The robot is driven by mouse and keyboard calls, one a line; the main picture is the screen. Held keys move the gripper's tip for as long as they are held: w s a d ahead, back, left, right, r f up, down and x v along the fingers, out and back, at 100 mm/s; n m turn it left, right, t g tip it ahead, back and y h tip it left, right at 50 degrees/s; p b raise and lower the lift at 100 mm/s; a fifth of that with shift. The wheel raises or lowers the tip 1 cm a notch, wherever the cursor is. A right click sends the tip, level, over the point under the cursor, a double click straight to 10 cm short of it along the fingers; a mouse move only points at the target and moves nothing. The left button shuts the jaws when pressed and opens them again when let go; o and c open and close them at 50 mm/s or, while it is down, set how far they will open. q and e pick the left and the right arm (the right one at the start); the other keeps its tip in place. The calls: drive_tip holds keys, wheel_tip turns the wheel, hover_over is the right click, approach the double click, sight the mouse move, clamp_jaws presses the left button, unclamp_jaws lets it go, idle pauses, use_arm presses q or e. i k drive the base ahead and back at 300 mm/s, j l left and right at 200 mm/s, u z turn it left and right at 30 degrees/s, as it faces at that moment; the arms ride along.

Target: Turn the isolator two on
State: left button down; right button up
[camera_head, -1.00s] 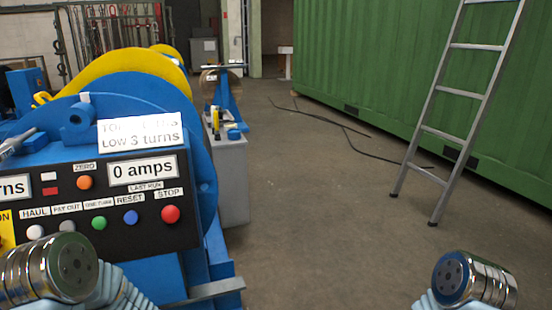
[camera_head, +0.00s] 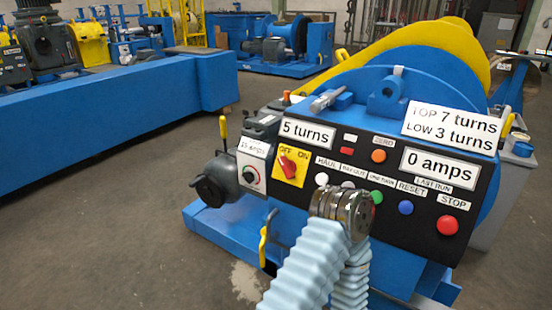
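A red rotary switch (camera_head: 288,164) sits on a yellow plate marked OFF and ON at the left of the black control panel (camera_head: 430,221). Its handle seems to lean towards OFF, but it is small. No label reading isolator two can be made out in this view. An arm link of mine, with metal rings and a pale blue sleeve, rises from the bottom centre and covers part of the panel's lower edge. Neither gripper's fingers show.
The blue and yellow winch (camera_head: 365,85) carries the panel. A grey box marked amps, with a dial (camera_head: 250,175), is left of the switch. A long blue beam (camera_head: 100,120) runs along the left. Concrete floor (camera_head: 110,225) lies free between beam and winch.

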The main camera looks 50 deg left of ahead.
sight(289, 167)
drive_tip(key=j+u, duration=0.1)
drive_tip(key=u, duration=0.75)
drive_tip(key=j+u, duration=0.15)
drive_tip(key=u, duration=0.25)
drive_tip(key=i+u, duration=0.1)
drive_tip(key=u, duration=0.3)
drive_tip(key=l+z, duration=0.3)
